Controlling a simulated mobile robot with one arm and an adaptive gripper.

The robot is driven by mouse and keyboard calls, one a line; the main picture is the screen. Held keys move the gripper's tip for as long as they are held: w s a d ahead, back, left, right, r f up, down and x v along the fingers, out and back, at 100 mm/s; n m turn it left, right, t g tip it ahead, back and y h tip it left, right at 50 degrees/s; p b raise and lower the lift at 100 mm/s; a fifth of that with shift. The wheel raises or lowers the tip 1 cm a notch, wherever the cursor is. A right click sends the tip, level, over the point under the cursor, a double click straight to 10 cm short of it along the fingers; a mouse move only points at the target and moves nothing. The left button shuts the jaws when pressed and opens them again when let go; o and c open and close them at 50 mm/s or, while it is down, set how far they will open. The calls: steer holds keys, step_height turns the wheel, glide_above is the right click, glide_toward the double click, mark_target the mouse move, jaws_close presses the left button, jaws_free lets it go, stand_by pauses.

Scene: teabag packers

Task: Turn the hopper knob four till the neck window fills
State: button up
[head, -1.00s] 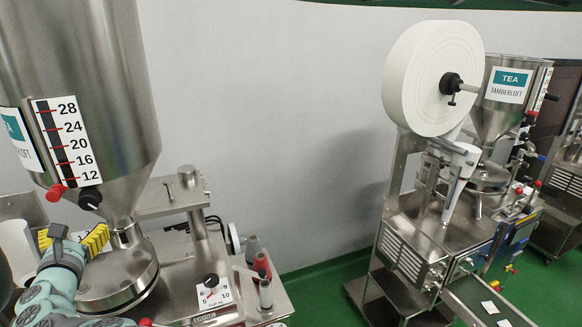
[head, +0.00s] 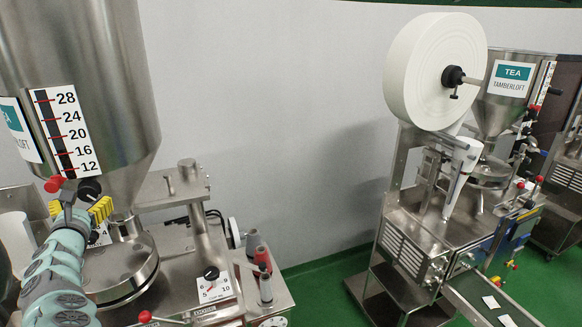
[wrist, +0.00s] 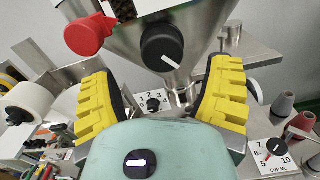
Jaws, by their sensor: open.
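A steel hopper (head: 100,60) with a level scale stands at the left in the head view. Low on its cone is a black knob (head: 89,190), and the wrist view shows the same black knob (wrist: 162,47) with a white pointer line. A smaller dial knob (wrist: 153,103) on a plate with numbers including 2, 3 and 4 sits lower, behind. My gripper (head: 78,208) is open and empty, just below the black knob. Its yellow fingers stand wide on either side in the wrist view (wrist: 160,72); no contact shows. I cannot make out a neck window.
A red knob (wrist: 88,36) sits left of the black knob, close above the left finger. A cup dial (wrist: 273,148) and several thread spools (wrist: 282,105) are at right. A second tea machine (head: 440,230) stands farther right, with green floor between.

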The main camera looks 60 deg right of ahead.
mark_target(88, 197)
steer(key=shift+w+d+f+b, duration=0.25)
steer(key=shift+w+d+b, duration=0.45)
steer(key=shift+d+b, duration=0.2)
steer(key=shift+w+d+b, duration=0.25)
steer(key=shift+w+b, duration=0.1)
steer(key=shift+w, duration=0.05)
steer(key=shift+w+d+r, duration=0.2)
steer(key=shift+w+r, duration=0.05)
steer(key=shift+w, duration=0.15)
steer(key=shift+a, duration=0.1)
steer(key=c, duration=1.2)
